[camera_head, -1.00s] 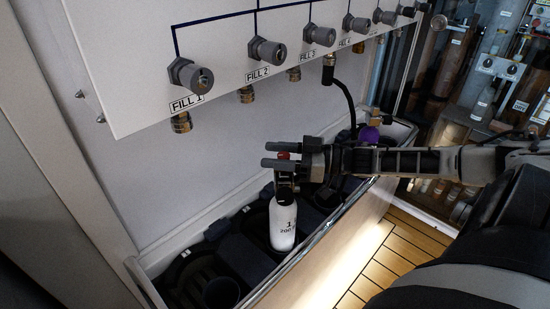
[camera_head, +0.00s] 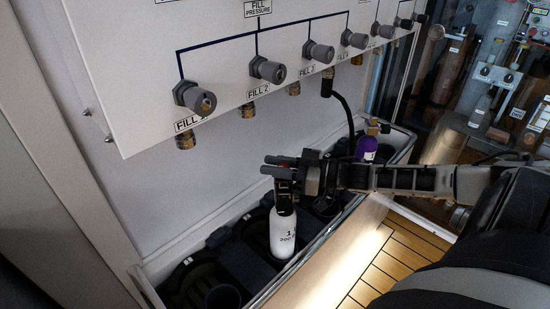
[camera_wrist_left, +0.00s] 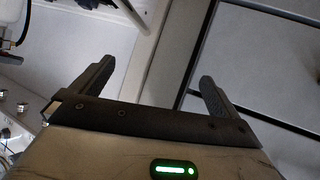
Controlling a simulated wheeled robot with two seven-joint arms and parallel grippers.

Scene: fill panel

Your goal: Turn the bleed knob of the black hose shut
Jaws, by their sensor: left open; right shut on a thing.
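The black hose (camera_head: 345,104) hangs from a fitting under the panel, to the right of the FILL 3 label. Its lower end goes out of sight behind my right arm, and I cannot make out its bleed knob. My right gripper (camera_head: 279,166) is shut at the top of a white bottle (camera_head: 283,234). The bottle stands upright in the rack. The fingers cover the exact part they hold. My left gripper (camera_wrist_left: 157,72) shows in the left wrist view, open and empty, with pale panels and a frame edge beyond it.
The white fill panel (camera_head: 140,75) carries a row of grey knobs, including the FILL 1 knob (camera_head: 195,97). A purple bottle (camera_head: 367,148) stands farther back in the rack. The rack's front rail (camera_head: 310,250) runs below my right arm. A wooden floor (camera_head: 400,262) lies at right.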

